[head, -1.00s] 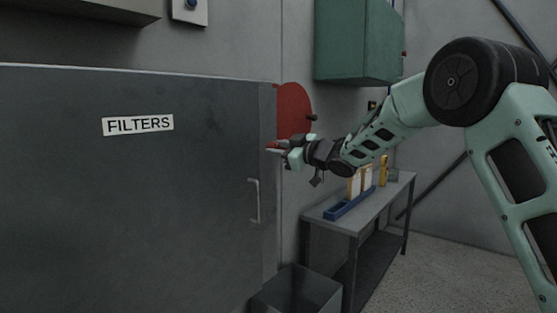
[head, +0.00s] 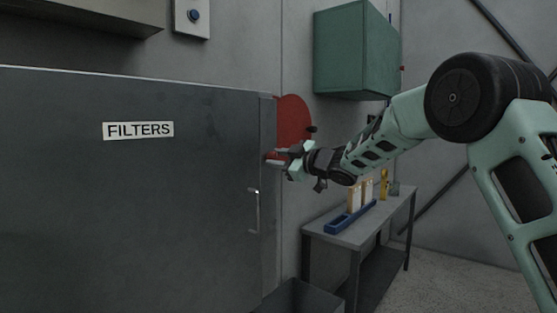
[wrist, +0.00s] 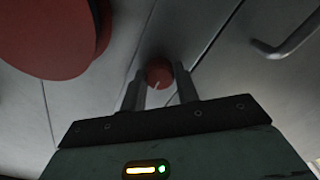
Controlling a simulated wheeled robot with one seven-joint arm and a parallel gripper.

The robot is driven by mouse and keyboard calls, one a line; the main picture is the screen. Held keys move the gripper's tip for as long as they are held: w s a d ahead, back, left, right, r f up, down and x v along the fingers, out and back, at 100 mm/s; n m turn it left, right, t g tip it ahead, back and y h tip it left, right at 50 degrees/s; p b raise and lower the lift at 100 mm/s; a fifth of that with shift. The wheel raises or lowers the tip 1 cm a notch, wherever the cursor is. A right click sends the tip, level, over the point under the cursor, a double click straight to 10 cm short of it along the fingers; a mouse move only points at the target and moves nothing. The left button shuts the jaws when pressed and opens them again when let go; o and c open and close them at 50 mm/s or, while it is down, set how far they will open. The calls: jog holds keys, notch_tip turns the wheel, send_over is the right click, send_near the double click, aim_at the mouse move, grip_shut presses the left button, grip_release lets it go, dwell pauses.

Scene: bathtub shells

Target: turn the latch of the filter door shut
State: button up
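The grey filter door (head: 130,195) with its FILTERS label fills the left of the head view. A pale bar handle (head: 255,212) sits near its right edge and shows in the wrist view (wrist: 295,38). My gripper (head: 276,155) is at the door's right edge, in front of the red disc. In the wrist view a small round red piece (wrist: 160,72), perhaps the latch, shows at the fingertips (wrist: 159,80). My fingers are apart, one on each side of it in the picture. I cannot tell whether they touch it. The latch's angle is unclear.
A large red disc (head: 292,118) with a dark knob stands just behind the door edge; it looms upper left in the wrist view (wrist: 45,35). A workbench (head: 345,237) with a blue tray, a grey bin (head: 300,295) and a green wall cabinet (head: 352,50) stand right.

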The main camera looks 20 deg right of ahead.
jog(key=o, duration=0.3)
jog(key=shift+o, duration=0.2)
jog(key=b+v, duration=0.3)
jog(key=v, duration=1.4)
jog(key=shift+s, duration=0.15)
jog(key=shift+d, duration=0.1)
jog(key=s+a+f+m+g+h+p, duration=0.2)
jog(key=s+a+f+m+g+h, duration=0.4)
jog(key=s+a+f, duration=0.7)
jog(key=s+a+f+g+h+p, duration=0.1)
jog(key=s+f+g, duration=0.3)
jog(key=s, duration=0.9)
jog(key=s+a+f+m+g+h, duration=0.1)
jog(key=s+a+f+g+h, duration=0.1)
jog(key=s, duration=1.1)
notch_tip(320, 180, down, 4)
jog(key=g+h, duration=0.1)
jog(key=g, duration=0.1)
jog(key=shift+s+a+m+g+p, duration=0.25)
jog(key=shift+a+m+g+p, duration=0.05)
jog(key=shift+p, duration=0.1)
